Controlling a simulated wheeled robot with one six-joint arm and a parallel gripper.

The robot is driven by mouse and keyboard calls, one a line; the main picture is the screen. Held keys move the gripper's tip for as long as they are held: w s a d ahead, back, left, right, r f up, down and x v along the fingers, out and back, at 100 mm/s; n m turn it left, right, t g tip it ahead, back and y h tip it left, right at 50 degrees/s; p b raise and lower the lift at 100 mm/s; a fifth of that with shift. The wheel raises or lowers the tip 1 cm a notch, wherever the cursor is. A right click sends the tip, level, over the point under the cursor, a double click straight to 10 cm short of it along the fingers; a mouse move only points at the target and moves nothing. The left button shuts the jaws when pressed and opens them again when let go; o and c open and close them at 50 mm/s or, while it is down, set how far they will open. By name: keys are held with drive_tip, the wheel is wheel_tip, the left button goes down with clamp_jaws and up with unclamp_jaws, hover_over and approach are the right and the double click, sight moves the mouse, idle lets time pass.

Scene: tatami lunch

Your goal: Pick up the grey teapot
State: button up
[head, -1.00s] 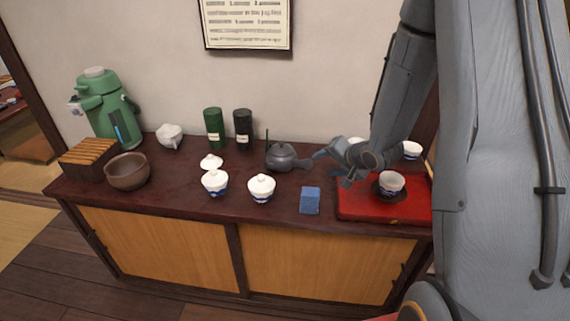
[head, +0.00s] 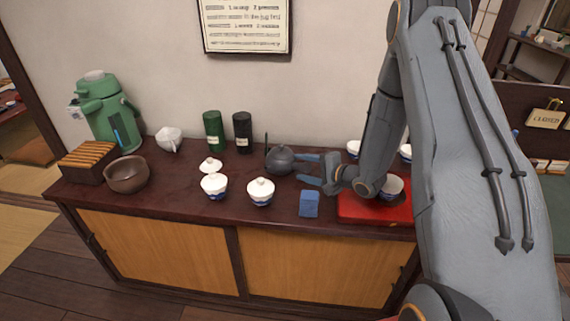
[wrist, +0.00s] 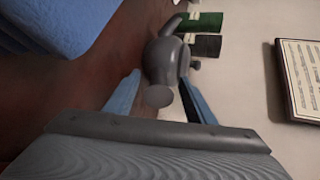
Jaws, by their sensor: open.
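The grey teapot (head: 281,160) stands upright near the back of the dark wooden counter, right of the black canister. My gripper (head: 309,169) is just to its right, with its blue fingers apart and pointing left toward it. In the wrist view the teapot (wrist: 162,62) lies ahead, and its round-ended side handle (wrist: 159,96) reaches back between the fingers of my gripper (wrist: 160,98). I cannot tell whether either finger touches it.
A blue box (head: 309,203) sits in front of my gripper. A red tray (head: 372,212) with cups lies right, under my arm. Green (head: 213,130) and black canisters (head: 243,132) stand at the back.

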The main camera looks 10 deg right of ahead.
drive_tip(key=shift+w+a+f, duration=0.2)
drive_tip(key=shift+w+a, duration=0.15)
drive_tip(key=shift+w, duration=0.1)
clamp_jaws()
drive_tip(key=shift+r, duration=0.1)
